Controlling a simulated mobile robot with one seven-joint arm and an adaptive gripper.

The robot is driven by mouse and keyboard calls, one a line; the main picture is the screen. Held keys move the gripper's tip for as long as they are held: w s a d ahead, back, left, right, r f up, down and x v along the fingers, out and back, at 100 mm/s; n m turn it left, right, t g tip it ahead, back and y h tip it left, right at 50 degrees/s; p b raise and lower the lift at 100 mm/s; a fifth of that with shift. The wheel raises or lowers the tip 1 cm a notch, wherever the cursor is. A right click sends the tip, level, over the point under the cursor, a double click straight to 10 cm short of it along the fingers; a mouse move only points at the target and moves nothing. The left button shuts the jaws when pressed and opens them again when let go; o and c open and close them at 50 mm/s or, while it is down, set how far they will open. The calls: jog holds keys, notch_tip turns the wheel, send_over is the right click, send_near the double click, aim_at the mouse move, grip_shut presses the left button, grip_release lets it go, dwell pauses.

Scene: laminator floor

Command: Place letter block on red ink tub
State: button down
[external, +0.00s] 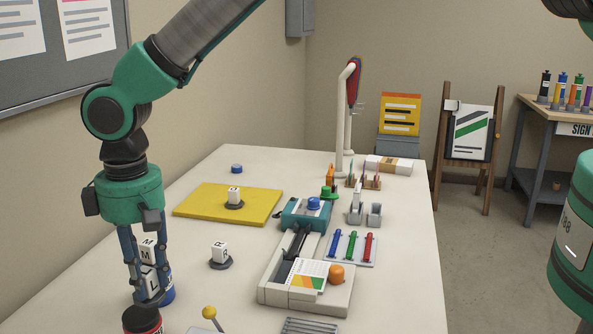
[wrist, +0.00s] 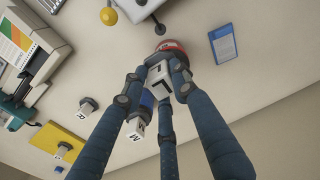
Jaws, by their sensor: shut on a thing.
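My gripper (external: 148,298) points down at the lower left of the external view. Its fingers are closed around a white letter block (external: 150,283) marked L. The block also shows between the fingers in the wrist view (wrist: 157,78). The red ink tub (external: 142,321), dark-sided with a red rim, is just below the fingertips and partly cut off by the frame. In the wrist view the tub (wrist: 172,46) shows just beyond the held block, partly covered by it. I cannot tell whether block and tub touch.
A white block marked M (external: 147,246) and a blue tub (external: 167,289) are close behind the fingers. Another block (external: 219,252) sits on a dark round base to the right. A yellow-knobbed lever (external: 209,313) is near the front. A laminator (external: 305,285) stands mid-table.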

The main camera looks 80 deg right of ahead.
jog(key=shift+w+a, duration=0.2)
jog(key=shift+w, duration=0.5)
jog(key=shift+w+a, duration=0.2)
jog(key=shift+w, duration=0.45)
jog(key=shift+f, duration=0.1)
jog(key=shift+f+p, duration=0.7)
jog(key=shift+f, duration=1)
jog(key=shift+f, duration=0.15)
jog(key=c, duration=1.4)
grip_release()
notch_tip(320, 180, up, 12)
jog(key=shift+r+b, duration=0.15)
jog(key=shift+b, duration=0.95)
